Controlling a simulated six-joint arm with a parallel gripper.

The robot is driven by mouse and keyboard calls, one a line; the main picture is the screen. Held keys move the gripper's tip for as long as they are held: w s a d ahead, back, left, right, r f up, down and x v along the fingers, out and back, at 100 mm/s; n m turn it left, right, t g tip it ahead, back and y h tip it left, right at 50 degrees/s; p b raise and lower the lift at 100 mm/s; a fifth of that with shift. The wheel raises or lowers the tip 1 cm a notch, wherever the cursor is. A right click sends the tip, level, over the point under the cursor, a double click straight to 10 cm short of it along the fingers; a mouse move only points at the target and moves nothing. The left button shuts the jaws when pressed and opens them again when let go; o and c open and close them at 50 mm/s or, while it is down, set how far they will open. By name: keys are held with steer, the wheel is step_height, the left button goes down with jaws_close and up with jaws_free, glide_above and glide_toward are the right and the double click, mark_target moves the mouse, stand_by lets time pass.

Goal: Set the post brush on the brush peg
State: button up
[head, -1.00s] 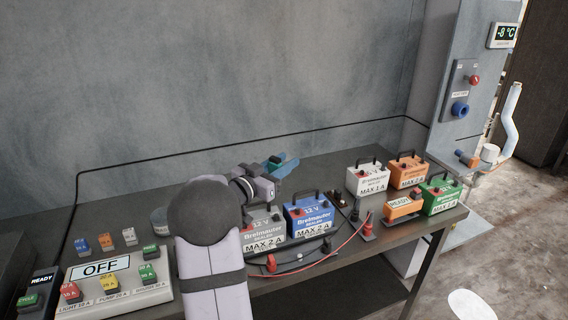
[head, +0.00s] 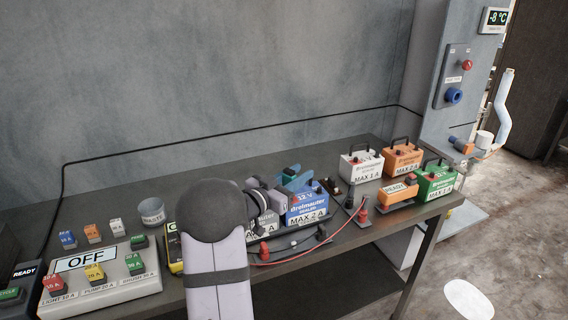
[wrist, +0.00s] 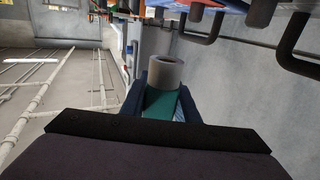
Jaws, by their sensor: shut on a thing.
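My gripper (head: 291,181) has blue fingers and is shut on a green piece with a grey hollow cylinder at its end, which I take to be the post brush (wrist: 165,72). In the wrist view the brush's green body (wrist: 160,104) sits between the two fingers, with the grey cylinder projecting past them. In the head view the gripper is in front of or above the blue 12 V unit (head: 307,208), and the brush is mostly hidden. I cannot pick out the brush peg with certainty; small black and red upright pieces stand right of the blue unit.
White (head: 361,167), orange (head: 402,160) and green (head: 437,182) boxes with handles stand at the bench's right. A red cable (head: 330,240) loops along the front edge. A waste cup (head: 151,213) and a switch panel marked OFF (head: 100,283) are left. The bench's back is clear.

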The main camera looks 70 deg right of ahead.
steer(key=s+a+f+n+t+b, duration=0.1)
steer(key=s+a+f, duration=0.2)
steer(key=a+f, duration=0.2)
step_height(320, 180, down, 2)
steer(key=shift+f+t, duration=0.25)
steer(key=shift+t, duration=0.05)
steer(key=shift+s+a+b, duration=0.1)
steer(key=shift+b, duration=0.2)
steer(key=shift+f+b, duration=1.7)
steer(key=shift+f, duration=0.3)
steer(key=shift+f+b, duration=0.4)
steer(key=shift+b, duration=0.3)
stand_by(2.7)
steer(key=shift+r, duration=0.2)
stand_by(1.2)
